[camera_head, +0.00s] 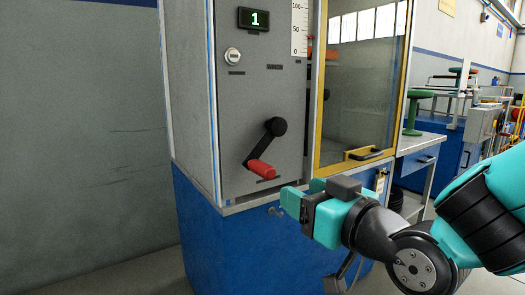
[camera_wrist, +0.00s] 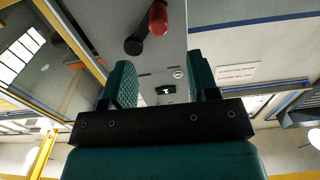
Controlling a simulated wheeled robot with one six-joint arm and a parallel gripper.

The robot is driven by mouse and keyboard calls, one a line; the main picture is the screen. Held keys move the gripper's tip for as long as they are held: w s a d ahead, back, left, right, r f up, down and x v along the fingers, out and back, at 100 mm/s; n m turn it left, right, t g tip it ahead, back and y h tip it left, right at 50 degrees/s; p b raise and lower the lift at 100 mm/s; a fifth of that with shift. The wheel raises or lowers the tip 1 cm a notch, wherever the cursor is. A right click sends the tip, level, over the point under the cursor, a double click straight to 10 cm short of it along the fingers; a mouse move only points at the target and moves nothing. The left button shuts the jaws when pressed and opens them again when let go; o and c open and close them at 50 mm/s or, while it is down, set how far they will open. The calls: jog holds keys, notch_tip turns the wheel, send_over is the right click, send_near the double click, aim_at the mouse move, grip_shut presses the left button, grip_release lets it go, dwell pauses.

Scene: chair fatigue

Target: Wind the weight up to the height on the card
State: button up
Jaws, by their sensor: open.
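A black crank (camera_head: 275,127) with a red handle (camera_head: 261,168) is on the grey front panel (camera_head: 232,100). Its arm slopes down and left from the hub, and it also shows in the wrist view (camera_wrist: 133,46), upside down. My gripper (camera_head: 304,192) is open and empty, below and right of the red handle and apart from it. Both teal fingers show in the wrist view. A small display (camera_head: 254,19) reads 1. A white scale (camera_head: 299,28) marked 0, 50 and 100 is at the panel's top right. I cannot make out the weight or the card.
A blue base cabinet (camera_head: 235,245) stands below. A round white dial or button (camera_head: 232,55) is under the display. A workbench (camera_head: 420,143) is farther right.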

aim_at(272, 176)
jog(key=p+x, duration=0.5)
jog(key=p, duration=0.1)
jog(key=p+x, duration=0.6)
jog(key=p, duration=0.1)
jog(key=shift+w+d+r, duration=0.1)
jog(key=shift+d+r, duration=0.05)
jog(key=shift+r, duration=0.05)
jog(key=shift+w+a+f+p, duration=0.35)
jog(key=shift+w+a+p, duration=0.15)
jog(key=shift+w+p, duration=0.2)
jog(key=shift+c, duration=0.4)
